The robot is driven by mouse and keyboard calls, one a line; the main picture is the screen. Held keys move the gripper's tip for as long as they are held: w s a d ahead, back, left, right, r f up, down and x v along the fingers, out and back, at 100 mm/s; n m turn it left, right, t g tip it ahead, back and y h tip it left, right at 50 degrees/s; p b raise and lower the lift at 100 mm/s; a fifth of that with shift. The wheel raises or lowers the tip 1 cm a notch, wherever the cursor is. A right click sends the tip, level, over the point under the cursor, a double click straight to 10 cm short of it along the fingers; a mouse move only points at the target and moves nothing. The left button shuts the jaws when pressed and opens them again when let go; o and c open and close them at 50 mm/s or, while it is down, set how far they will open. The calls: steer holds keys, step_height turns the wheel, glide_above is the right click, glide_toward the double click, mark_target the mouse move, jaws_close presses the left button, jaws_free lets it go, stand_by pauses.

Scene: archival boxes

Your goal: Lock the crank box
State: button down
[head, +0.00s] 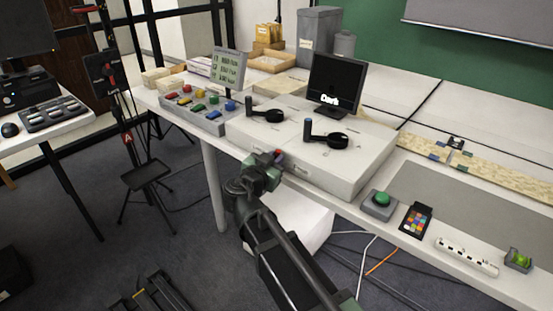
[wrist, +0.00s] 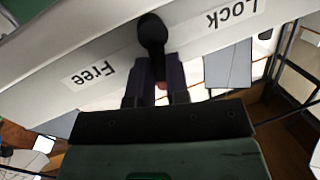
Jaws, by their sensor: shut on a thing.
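The crank box (head: 345,150) is a wide pale box on the bench with two black cranks on top, a left one (head: 265,114) and a right one (head: 325,138). In the wrist view, a black lever (wrist: 152,32) comes off that face between an upside-down "Free" label (wrist: 92,74) and a "Lock" label (wrist: 236,14). The lever points about midway between the labels. The fingers hide much of its handle.
A monitor reading "Dark" (head: 337,82) stands behind the box. A panel of coloured buttons (head: 200,108) is to its left. A green button (head: 380,203), a colour card (head: 415,219) and a power strip (head: 466,256) lie to the right. Cables hang below the bench.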

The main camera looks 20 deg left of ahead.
steer(key=shift+w+a+f+n+g+h+p, duration=0.15)
steer(key=shift+a+n+g+h+p, duration=0.2)
steer(key=shift+n, duration=0.9)
steer(key=shift+w+a+n+g+h+p, duration=0.25)
steer(key=shift+a+n, duration=0.25)
steer(key=shift+n, duration=0.8)
steer(key=shift+w+a+f+n+g+h+p, duration=0.15)
steer(key=shift+a+n+g+h, duration=0.2)
steer(key=shift+n, duration=0.9)
steer(key=shift+r, duration=0.1)
steer(key=c, duration=1.4)
jaws_free()
steer(key=shift+a, duration=0.1)
steer(key=p+v, duration=0.2)
steer(key=v, duration=0.9)
